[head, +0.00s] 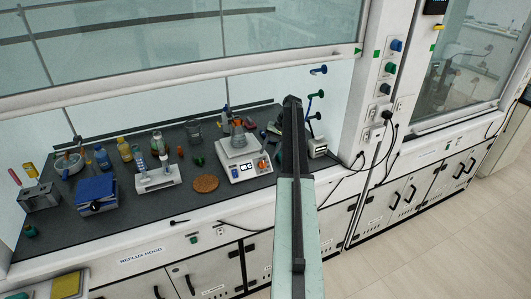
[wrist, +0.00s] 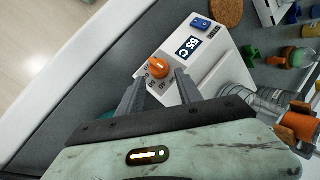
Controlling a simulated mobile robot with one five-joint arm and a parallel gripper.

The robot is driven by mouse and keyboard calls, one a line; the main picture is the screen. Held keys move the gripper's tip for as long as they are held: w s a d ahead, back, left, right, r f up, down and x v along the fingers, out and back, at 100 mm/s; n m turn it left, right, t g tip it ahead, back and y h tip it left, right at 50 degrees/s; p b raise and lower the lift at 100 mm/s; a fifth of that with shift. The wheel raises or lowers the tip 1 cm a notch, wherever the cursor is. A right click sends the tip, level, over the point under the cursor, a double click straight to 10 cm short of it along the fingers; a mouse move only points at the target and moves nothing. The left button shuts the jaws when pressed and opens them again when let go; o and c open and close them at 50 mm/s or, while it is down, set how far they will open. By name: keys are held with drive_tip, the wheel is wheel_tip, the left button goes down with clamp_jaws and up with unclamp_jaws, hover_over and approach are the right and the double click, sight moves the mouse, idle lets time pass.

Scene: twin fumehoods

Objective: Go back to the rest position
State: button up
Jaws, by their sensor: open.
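My gripper (wrist: 157,88) is open in the wrist view, with its two fingers apart and nothing between them. The orange knob (wrist: 158,67) of a white hotplate (wrist: 213,68) shows just beyond the fingertips; I cannot tell whether they touch it. The hotplate's display (wrist: 188,46) reads about 55 C, with a blue switch (wrist: 202,22) beside it. In the head view my arm reaches over the hood's front edge, right of the hotplate (head: 238,147); the fingers cannot be made out there.
A glass flask (wrist: 255,98) stands on the hotplate. A cork mat (head: 205,183), a blue box (head: 96,193), a white rack (head: 158,179) and several bottles stand to the left. The raised sash (head: 180,68) hangs above. Floor (head: 440,235) is clear at right.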

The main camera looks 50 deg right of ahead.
drive_tip(key=shift+p+v, duration=0.4)
drive_tip(key=shift+v, duration=0.8)
